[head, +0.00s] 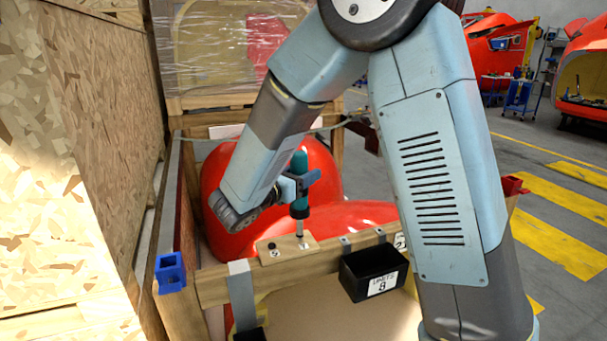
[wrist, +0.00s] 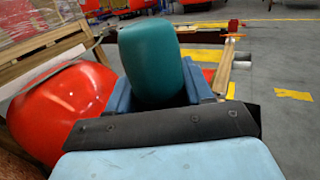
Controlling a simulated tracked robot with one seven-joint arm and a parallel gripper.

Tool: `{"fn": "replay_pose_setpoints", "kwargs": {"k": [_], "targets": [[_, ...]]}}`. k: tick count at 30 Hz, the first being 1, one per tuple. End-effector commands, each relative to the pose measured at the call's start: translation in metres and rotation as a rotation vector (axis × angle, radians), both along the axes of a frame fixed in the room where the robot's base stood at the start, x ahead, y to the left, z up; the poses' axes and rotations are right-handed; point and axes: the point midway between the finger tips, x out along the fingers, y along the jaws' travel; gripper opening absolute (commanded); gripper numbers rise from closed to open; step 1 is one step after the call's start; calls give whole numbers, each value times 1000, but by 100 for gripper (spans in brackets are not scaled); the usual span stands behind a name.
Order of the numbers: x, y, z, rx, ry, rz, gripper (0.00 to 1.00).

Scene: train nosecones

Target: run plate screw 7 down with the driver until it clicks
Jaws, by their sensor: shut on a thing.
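My gripper (head: 298,186) is shut on the teal-handled driver (head: 300,164), which stands about upright. The driver's metal shaft points down to the right end of a small wooden plate (head: 270,258) on the crate's front beam. Its tip appears to meet the plate there; the screw under it is too small to make out. A dark screw head or knob shows at the plate's left end, above a small number mark. In the wrist view, the driver's teal handle (wrist: 152,62) rises between the blue jaws and hides what lies beyond.
A black bin (head: 372,275) labelled "UNITS 8" hangs on the beam right of the plate. A blue bracket (head: 171,273) sits at the beam's left end. Red nosecones (head: 325,185) fill the crate behind. A chipboard wall (head: 70,170) stands close on the left.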

Motion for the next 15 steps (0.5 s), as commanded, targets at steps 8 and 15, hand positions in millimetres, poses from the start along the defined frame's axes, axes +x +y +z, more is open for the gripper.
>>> {"fn": "replay_pose_setpoints", "kwargs": {"k": [8, 15], "targets": [[0, 0, -2, -1, 1, 0, 17], [0, -1, -4, -1, 1, -1, 17]]}}
